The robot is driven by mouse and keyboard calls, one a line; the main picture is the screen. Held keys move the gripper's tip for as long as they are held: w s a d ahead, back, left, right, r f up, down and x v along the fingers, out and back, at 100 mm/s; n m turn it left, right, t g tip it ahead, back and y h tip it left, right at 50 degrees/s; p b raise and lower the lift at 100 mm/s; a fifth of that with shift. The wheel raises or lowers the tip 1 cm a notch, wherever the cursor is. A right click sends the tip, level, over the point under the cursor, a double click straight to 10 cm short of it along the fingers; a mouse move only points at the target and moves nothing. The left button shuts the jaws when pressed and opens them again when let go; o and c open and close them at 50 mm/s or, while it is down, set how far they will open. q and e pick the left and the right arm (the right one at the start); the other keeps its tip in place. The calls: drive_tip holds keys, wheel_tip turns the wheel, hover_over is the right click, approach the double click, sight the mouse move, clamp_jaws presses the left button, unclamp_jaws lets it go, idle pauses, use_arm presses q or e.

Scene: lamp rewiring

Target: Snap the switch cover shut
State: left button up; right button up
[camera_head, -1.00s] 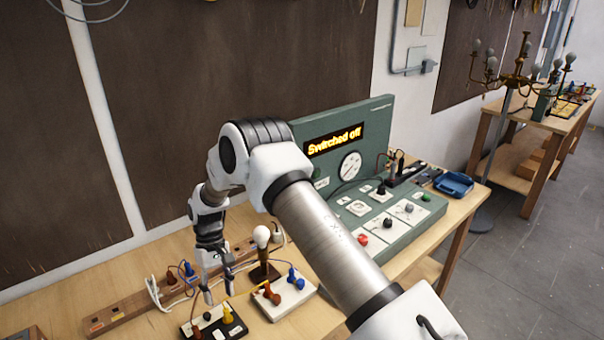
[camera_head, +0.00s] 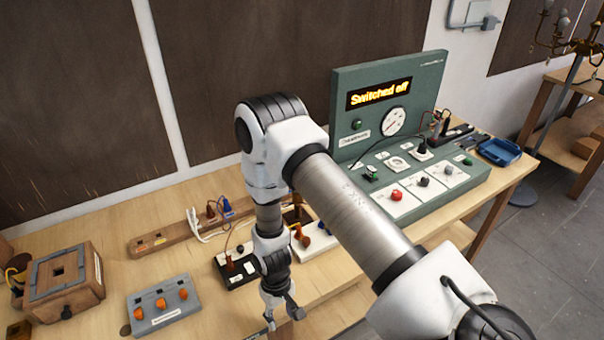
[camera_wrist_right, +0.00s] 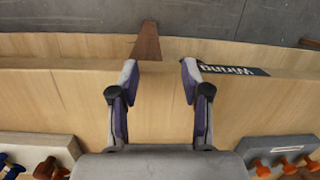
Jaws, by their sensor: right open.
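I cannot make out a switch cover for certain in either view. A dark switch-like base (camera_head: 236,272) with a red plug sits on the bench, partly hidden by my right arm. My right gripper (camera_head: 282,314) hangs in front and to the right of it, near the bench's front edge. In the right wrist view the gripper (camera_wrist_right: 158,72) is open, with nothing between its fingers but bare wood beneath. My left gripper is not in view.
A grey block with orange terminals (camera_head: 163,307) and a wooden box (camera_head: 62,296) stand on the left. The green panel (camera_head: 345,85) reads "Switched off". Bare wood shows between the blocks.

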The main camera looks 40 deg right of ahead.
drive_tip(key=s+a+f+t+b, duration=0.1)
drive_tip(key=s+a+f+b, duration=0.1)
drive_tip(key=s, duration=0.7)
drive_tip(key=shift+s+f+n+h, duration=0.3)
drive_tip(key=shift+f, duration=0.3)
drive_tip(key=s+f+b, duration=0.5)
drive_tip(key=f+b, duration=0.6)
drive_tip(key=b, duration=0.2)
drive_tip(key=shift+a+f+t, duration=0.3)
drive_tip(key=shift+a+t, duration=0.1)
